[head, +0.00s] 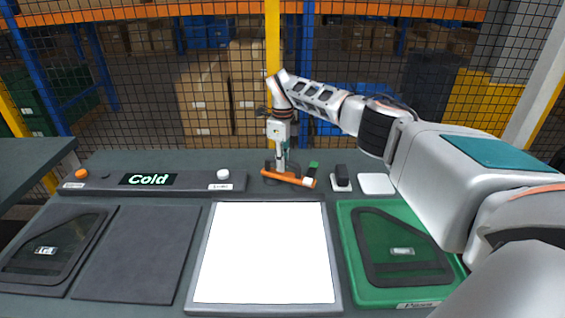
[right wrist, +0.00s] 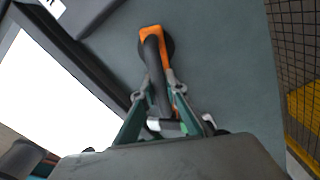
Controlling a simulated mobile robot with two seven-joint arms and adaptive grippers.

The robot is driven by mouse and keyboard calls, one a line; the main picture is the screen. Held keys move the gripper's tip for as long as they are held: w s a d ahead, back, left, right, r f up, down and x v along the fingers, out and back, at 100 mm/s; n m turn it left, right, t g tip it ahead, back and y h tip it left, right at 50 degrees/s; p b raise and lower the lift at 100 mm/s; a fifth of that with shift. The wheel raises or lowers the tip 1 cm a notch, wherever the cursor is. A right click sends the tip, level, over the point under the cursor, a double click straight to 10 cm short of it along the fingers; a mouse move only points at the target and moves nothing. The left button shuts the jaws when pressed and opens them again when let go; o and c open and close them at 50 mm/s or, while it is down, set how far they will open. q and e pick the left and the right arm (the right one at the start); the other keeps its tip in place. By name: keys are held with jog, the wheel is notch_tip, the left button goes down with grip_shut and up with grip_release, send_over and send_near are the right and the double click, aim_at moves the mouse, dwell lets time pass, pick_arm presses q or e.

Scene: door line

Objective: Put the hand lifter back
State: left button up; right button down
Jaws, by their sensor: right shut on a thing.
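The hand lifter (head: 293,179) is an orange bar with dark parts, at the back of the bench just right of the display bar. In the right wrist view the hand lifter (right wrist: 151,33) shows an orange end over a dark round pad and a dark grey handle running between the fingers. My right gripper (head: 281,163) reaches down from above and is shut on the handle; it also shows in the right wrist view (right wrist: 158,92). I cannot tell whether the lifter touches the bench. My left gripper is not in view.
A white lit panel (head: 265,254) lies mid-bench. A green tray (head: 353,283) holding a dark-framed pane (head: 403,269) lies right. A dark mat (head: 137,254) and another framed pane (head: 43,252) lie left. A "Cold" display bar (head: 200,181), black block (head: 341,174) and white pad (head: 376,184) stand behind.

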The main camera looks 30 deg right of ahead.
jog(key=c, duration=2)
grip_release()
jog(key=shift+c, duration=0.2)
notch_tip(320, 180, up, 12)
jog(key=shift+r, duration=0.15)
jog(key=shift+s, duration=0.1)
